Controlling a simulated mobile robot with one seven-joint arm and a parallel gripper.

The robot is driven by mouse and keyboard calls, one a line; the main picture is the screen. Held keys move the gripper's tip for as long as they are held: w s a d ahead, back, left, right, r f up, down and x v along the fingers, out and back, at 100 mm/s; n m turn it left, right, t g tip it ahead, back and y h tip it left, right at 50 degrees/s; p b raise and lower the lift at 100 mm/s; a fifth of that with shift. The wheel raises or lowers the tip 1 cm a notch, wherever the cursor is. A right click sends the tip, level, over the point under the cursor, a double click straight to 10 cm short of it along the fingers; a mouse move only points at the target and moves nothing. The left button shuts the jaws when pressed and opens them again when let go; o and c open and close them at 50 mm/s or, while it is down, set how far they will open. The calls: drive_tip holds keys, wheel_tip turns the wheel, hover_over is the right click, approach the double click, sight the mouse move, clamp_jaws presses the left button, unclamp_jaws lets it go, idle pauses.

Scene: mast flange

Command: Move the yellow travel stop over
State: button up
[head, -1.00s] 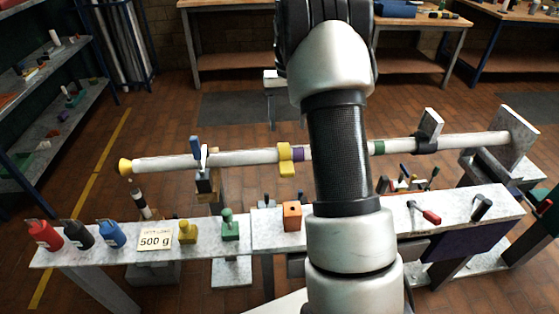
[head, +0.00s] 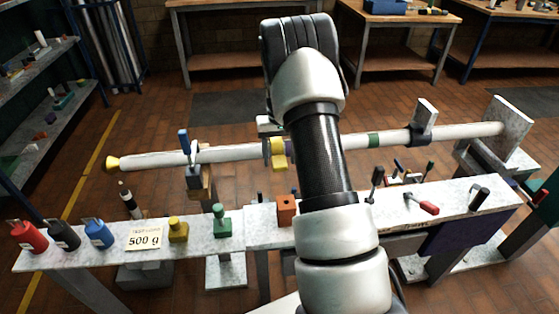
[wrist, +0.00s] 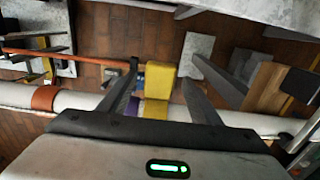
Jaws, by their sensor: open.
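The yellow travel stop (head: 277,153) sits around the long white mast (head: 236,154), just left of a purple band (head: 289,147). In the wrist view the stop (wrist: 160,77) shows as a yellow block with a flat tab, between my two dark fingers. My gripper (wrist: 160,72) is open, with one finger on each side of the stop and gaps visible. In the head view my gripper (head: 267,135) is at the stop's upper left, mostly hidden behind my arm.
A blue-handled clamp (head: 185,148) holds the mast at left; a dark collar and plate (head: 422,122) stand at right. A green band (head: 374,140) is on the mast. The front bench (head: 262,222) carries bottles, a 500 g card (head: 144,238), an orange block (head: 286,210) and tools.

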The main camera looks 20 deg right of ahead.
drive_tip(key=shift+f, duration=0.35)
clamp_jaws()
drive_tip(key=w+a+p, duration=0.1)
drive_tip(key=w+a, duration=0.2)
drive_tip(key=a, duration=0.7)
drive_tip(key=shift+p, duration=0.3)
drive_tip(key=shift+a, duration=0.15)
unclamp_jaws()
